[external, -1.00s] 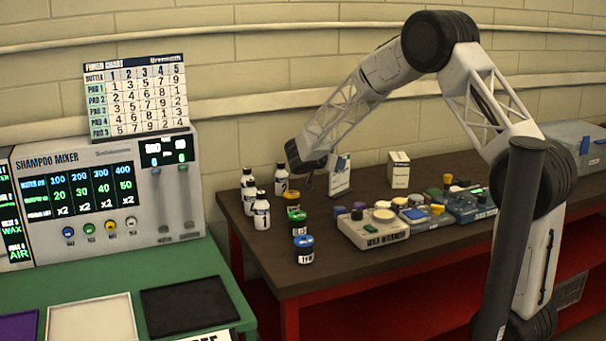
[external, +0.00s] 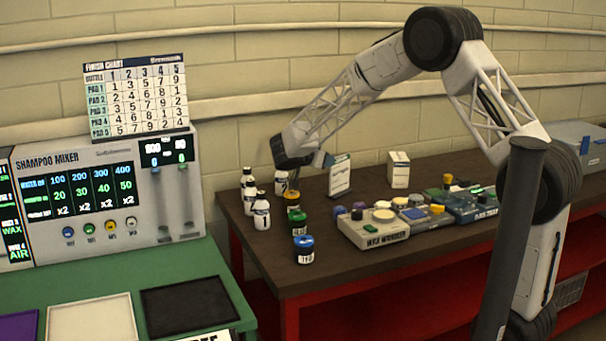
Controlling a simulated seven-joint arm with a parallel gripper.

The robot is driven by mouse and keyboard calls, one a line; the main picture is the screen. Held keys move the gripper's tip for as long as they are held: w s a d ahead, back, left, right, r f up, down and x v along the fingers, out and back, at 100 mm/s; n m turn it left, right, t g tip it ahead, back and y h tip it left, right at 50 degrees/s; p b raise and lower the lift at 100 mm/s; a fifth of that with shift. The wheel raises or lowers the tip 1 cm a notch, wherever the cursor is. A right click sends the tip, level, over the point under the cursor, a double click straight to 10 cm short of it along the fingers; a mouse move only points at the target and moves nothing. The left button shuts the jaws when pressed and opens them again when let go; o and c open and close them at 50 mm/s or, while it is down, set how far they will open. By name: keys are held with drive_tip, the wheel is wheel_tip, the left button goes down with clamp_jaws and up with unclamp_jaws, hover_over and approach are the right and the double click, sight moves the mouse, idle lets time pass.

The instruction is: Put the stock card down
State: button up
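The stock card (external: 340,178), a white panel with dark print, stands upright, slightly tilted, near the back of the brown tabletop. My gripper (external: 300,166) is just left of the card, above the bottles at the table's left end. A small blue piece (external: 327,160) shows between my dark wrist and the card's left edge; it looks like part of my gripper. The card appears apart from my gripper, though the small gap is hard to judge. My fingertips are too small and dark to tell whether they are open or shut.
White bottles (external: 261,212) and jars with orange, green and blue lids (external: 304,250) crowd the table's left end. A white box (external: 399,170) stands right of the card. Button consoles (external: 374,232) fill the middle front. The green counter (external: 150,262) is at the left.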

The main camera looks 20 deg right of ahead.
drive_tip(key=shift+v, duration=2.7)
drive_tip(key=s+d+r+n+g+y, duration=0.2)
drive_tip(key=s+d+r+n+y, duration=0.3)
drive_tip(key=s, duration=0.6)
drive_tip(key=s+d+r+n+g+y, duration=0.1)
drive_tip(key=s+d+r+g, duration=0.15)
drive_tip(key=s+d, duration=0.75)
drive_tip(key=s+a+n+t+y, duration=0.1)
drive_tip(key=s+n+y, duration=0.5)
drive_tip(key=s, duration=2)
drive_tip(key=shift+s+a+f+n+t+y, duration=0.2)
drive_tip(key=shift+s+f+n+t+y, duration=0.15)
drive_tip(key=shift+n+t, duration=0.3)
drive_tip(key=shift+w, duration=0.15)
